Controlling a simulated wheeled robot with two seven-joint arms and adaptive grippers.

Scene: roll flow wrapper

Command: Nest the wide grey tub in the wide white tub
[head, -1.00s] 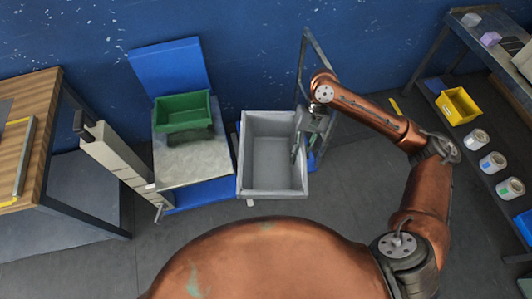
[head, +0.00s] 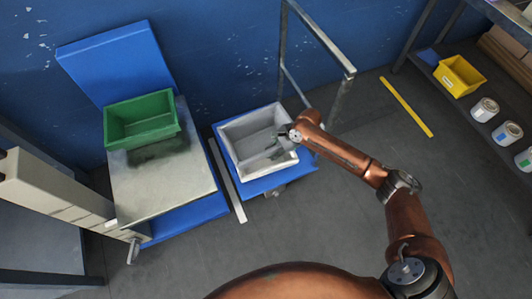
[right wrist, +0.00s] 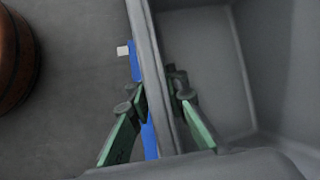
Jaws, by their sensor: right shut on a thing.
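The wide grey tub (head: 250,133) appears to sit down inside the wide white tub (head: 270,167). The white rim and front wall show around the grey inside. How deep the grey tub sits cannot be told. My right gripper (head: 282,146) is at the tub's right side. In the right wrist view its green fingers (right wrist: 160,98) straddle the wall of the grey tub (right wrist: 205,55), one inside and one outside, shut on it. My left gripper is not in view.
The tubs stand on a blue platform (head: 297,178) with a metal frame (head: 343,92) behind. To the left, a green bin (head: 140,121) stands on a grey-topped blue cart (head: 170,194). A yellow bin (head: 459,76) and cans are on the right shelf. Floor at front right is clear.

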